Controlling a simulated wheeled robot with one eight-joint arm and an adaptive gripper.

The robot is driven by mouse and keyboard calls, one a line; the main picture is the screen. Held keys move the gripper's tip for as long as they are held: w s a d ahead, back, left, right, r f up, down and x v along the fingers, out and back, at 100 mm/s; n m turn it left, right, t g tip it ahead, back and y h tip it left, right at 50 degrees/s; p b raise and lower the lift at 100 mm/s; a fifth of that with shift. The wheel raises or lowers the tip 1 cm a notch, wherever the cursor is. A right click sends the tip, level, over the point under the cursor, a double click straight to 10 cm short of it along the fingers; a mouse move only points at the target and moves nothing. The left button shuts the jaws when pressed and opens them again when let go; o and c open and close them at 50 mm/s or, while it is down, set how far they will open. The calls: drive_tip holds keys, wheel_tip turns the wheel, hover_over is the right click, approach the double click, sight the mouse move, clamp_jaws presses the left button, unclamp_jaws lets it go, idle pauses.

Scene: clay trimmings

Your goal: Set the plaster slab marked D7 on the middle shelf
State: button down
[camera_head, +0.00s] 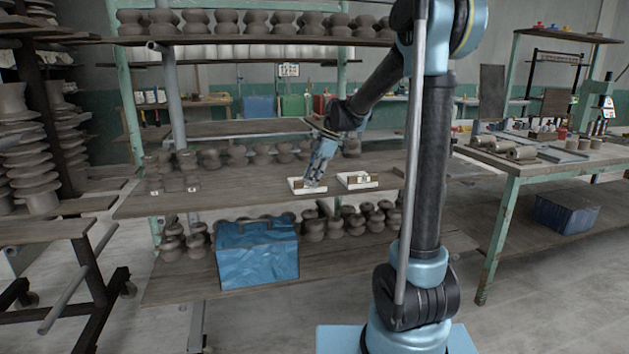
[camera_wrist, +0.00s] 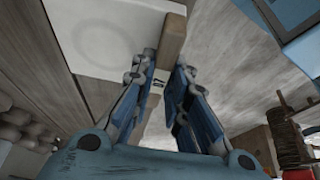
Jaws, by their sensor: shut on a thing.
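My gripper (camera_head: 313,180) points down at a white slab (camera_head: 296,185) at the front of the middle shelf (camera_head: 235,194). In the wrist view the fingers (camera_wrist: 165,68) are closed on the brown wooden bar (camera_wrist: 172,38) along the edge of the white slab (camera_wrist: 100,40), which has a faint ring on its face. A second white slab (camera_head: 368,184) with a brown bar lies just to the right on the same shelf. Whether the held slab touches the shelf is hard to tell.
Clay pots (camera_head: 237,155) line the back of the middle shelf. More pots (camera_head: 374,218) and a blue-covered box (camera_head: 257,252) are on the lower shelf. Pots fill the top shelf (camera_head: 280,41). A workbench (camera_head: 545,165) stands right. The middle shelf's front left is mostly clear.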

drive_tip(key=c, duration=1.6)
unclamp_jaws()
drive_tip(key=shift+o, duration=0.2)
drive_tip(key=v, duration=1.1)
drive_tip(key=s+d+f+m, duration=0.1)
drive_tip(key=s+d+m, duration=0.4)
drive_tip(key=s, duration=0.3)
drive_tip(key=s+d+f+m+t+h, duration=0.1)
drive_tip(key=s+d+f+m+h, duration=0.1)
drive_tip(key=s+d+f+m, duration=0.4)
drive_tip(key=s+d+f+m+t+h, duration=0.2)
drive_tip(key=s+d+f+m, duration=0.5)
drive_tip(key=s+f+m, duration=0.3)
drive_tip(key=s+f, duration=0.4)
drive_tip(key=s, duration=0.4)
drive_tip(key=shift+f, duration=0.35)
